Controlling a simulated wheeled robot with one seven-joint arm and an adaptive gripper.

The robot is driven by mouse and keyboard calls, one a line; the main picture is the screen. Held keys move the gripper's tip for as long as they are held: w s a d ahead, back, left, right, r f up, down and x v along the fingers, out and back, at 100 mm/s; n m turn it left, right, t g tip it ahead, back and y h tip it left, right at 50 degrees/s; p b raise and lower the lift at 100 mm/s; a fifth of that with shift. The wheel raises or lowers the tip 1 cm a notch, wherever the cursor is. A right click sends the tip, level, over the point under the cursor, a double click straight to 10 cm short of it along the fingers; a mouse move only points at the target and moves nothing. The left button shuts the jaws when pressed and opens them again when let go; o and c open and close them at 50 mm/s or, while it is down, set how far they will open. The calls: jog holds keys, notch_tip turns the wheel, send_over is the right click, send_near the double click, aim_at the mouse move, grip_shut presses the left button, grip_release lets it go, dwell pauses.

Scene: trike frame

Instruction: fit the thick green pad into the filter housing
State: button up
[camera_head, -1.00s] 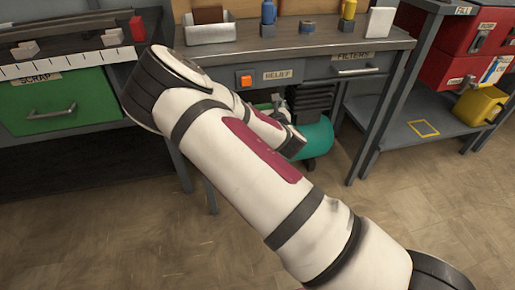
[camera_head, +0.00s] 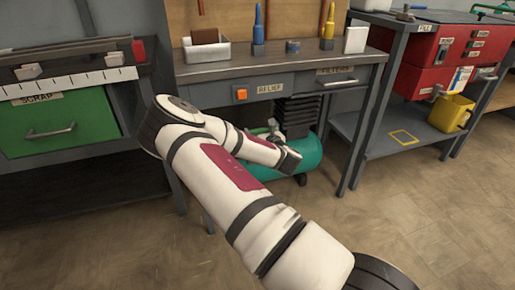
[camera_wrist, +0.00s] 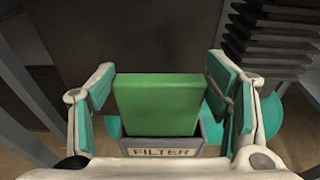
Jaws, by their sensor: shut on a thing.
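The thick green pad (camera_wrist: 157,105) stands upright between the two fingers of my gripper (camera_wrist: 163,82) in the wrist view. My gripper is shut on it, with a teal finger pad at each side. The grey filter housing (camera_wrist: 211,139), a box labelled FILTER, is directly below the pad. The pad's lower end is at the housing's opening, behind the near rim. I cannot tell how deep it sits. In the head view my arm hides the gripper, pad and housing.
A teal compressor tank (camera_head: 309,153) with dark fins (camera_head: 295,115) is under the bench (camera_head: 200,73). An orange button (camera_head: 240,94) marked RELIEF is on the bench front. A yellow jug (camera_head: 451,112) stands on the right-hand shelf. The floor at right is clear.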

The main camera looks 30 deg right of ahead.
jog(key=shift+d+f+b, duration=0.15)
jog(key=shift+f+b, duration=0.95)
jog(key=shift+f, duration=1.45)
jog(key=shift+f, duration=0.1)
jog(key=o, duration=1)
